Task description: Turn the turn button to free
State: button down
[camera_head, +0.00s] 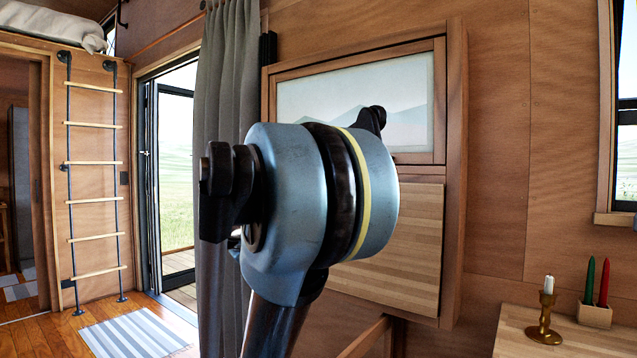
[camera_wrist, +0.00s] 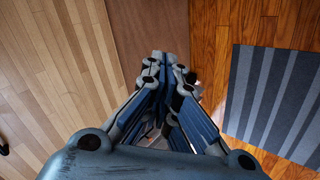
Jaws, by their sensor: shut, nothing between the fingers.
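I cannot make out the turn button for certain in either view. In the head view a wooden wall cabinet (camera_head: 455,120) has a framed mountain picture (camera_head: 400,85) above a light slatted wood panel (camera_head: 405,250). My arm covers the middle and left of that cabinet. In the wrist view my gripper (camera_wrist: 166,62) is shut and empty, with its fingers together. A light planked wood surface (camera_wrist: 45,60) lies left of the fingers, and a small dark piece (camera_wrist: 3,146) shows at the left edge; I cannot tell what it is.
A grey curtain (camera_head: 222,100) hangs by the open glass door, left of the cabinet. A table (camera_head: 510,325) at lower right holds a brass candlestick (camera_head: 544,320) and a candle box (camera_head: 594,315). A striped rug (camera_wrist: 280,95) lies on the floor.

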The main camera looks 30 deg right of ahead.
jog(key=w+d+r+n+h, duration=0.1)
jog(key=w+d+r+h, duration=0.2)
jog(key=w+d+r, duration=0.5)
jog(key=w+d+r+h, duration=0.35)
jog(key=w+r, duration=0.25)
jog(key=r, duration=0.4)
jog(key=w+d+r+n+h, duration=0.1)
jog(key=w+d+r+h, duration=0.3)
jog(key=w+d+r, duration=0.4)
jog(key=shift+m+y, duration=0.25)
jog(key=shift+m, duration=0.05)
jog(key=d, duration=0.5)
jog(key=d+r, duration=0.1)
jog(key=d, duration=0.1)
jog(key=shift+d, duration=0.15)
jog(key=shift+s+d+r, duration=0.1)
jog(key=shift+s+d, duration=0.1)
jog(key=shift+s, duration=0.4)
jog(key=shift+s+d, duration=0.2)
jog(key=shift+s, duration=0.4)
jog(key=shift+s+d, duration=0.3)
jog(key=shift+s, duration=0.4)
jog(key=shift+s+d, duration=0.1)
jog(key=shift+d, duration=0.05)
